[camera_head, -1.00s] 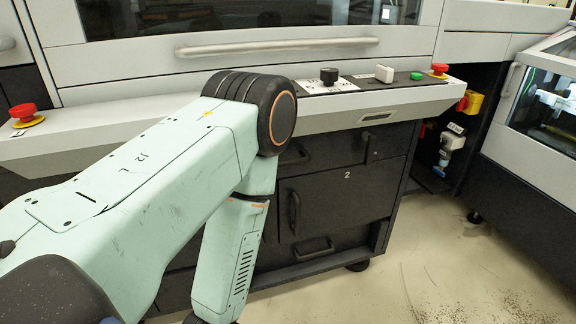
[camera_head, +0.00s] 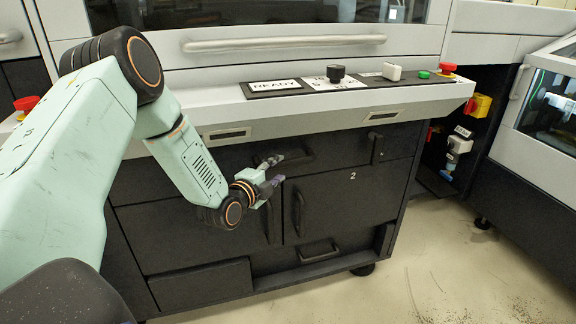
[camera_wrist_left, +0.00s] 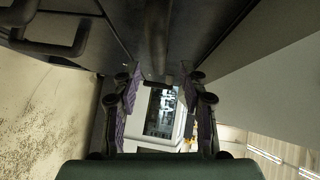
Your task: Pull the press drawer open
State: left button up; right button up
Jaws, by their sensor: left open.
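The press is a grey and black cabinet with a dark drawer front (camera_head: 335,150) under its control ledge. The drawer's dark bar handle (camera_head: 297,159) is partly behind my left gripper (camera_head: 274,174). The gripper is open, its two fingers pointing right toward the handle, one higher and one lower. In the left wrist view the fingers stand apart (camera_wrist_left: 162,95), and a dark bar (camera_wrist_left: 158,38) runs lengthwise in line with the gap between them. Nothing shows clamped; I cannot tell whether the fingers touch the bar. My right gripper is not in view.
Below are a door marked 2 (camera_head: 345,205) with an upright handle (camera_head: 298,212) and a low handle (camera_head: 320,253). The control ledge (camera_head: 300,108), with a READY panel (camera_head: 275,86) and black knob (camera_head: 335,73), overhangs above. Bare floor (camera_head: 450,270) lies at the right.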

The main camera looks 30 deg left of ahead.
aim_at(286, 166)
pick_arm(q)
jog(key=w+b, duration=0.1)
jog(key=w, duration=0.1)
jog(key=w+f+b, duration=0.1)
jog(key=w, duration=0.2)
jog(key=shift+w+f, duration=0.15)
jog(key=shift+w, duration=0.65)
jog(key=shift+a, duration=0.1)
jog(key=shift+c, duration=0.4)
grip_shut()
